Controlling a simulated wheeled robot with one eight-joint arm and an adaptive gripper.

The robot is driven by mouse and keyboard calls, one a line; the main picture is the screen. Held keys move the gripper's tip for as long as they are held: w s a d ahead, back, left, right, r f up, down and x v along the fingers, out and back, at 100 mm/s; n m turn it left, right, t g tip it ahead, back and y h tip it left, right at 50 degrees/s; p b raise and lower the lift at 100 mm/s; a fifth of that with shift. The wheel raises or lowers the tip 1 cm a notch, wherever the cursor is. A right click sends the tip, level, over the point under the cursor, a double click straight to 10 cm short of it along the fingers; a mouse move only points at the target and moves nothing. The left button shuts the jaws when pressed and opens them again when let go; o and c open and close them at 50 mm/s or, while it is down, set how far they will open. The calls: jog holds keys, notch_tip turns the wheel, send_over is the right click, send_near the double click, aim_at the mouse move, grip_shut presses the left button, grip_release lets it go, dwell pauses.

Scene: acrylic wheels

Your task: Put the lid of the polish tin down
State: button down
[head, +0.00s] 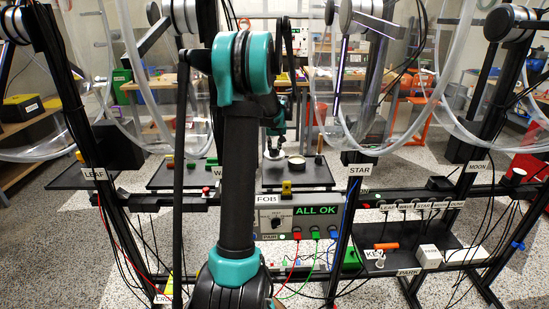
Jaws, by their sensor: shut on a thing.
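My gripper (273,147) is small in the head view, pointing down over the middle dark shelf behind the panel. It is shut on a small pale thing (273,155), seemingly the lid of the polish tin, though it is too small to be sure. A round tin (297,165) with a cream top stands on the shelf just right of my gripper, apparently the open polish tin. I cannot tell whether the held thing touches the shelf (312,178).
A small dark upright item (318,160) stands right of the tin. Clear tubes and black posts flank the shelf. Shelf room shows right of the tin.

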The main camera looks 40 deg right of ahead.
aim_at(275, 152)
jog(key=shift+f, duration=2.35)
jog(key=shift+f, duration=0.1)
jog(key=c, duration=1.4)
grip_release()
jog(key=v, duration=1.2)
jog(key=shift+r, duration=0.2)
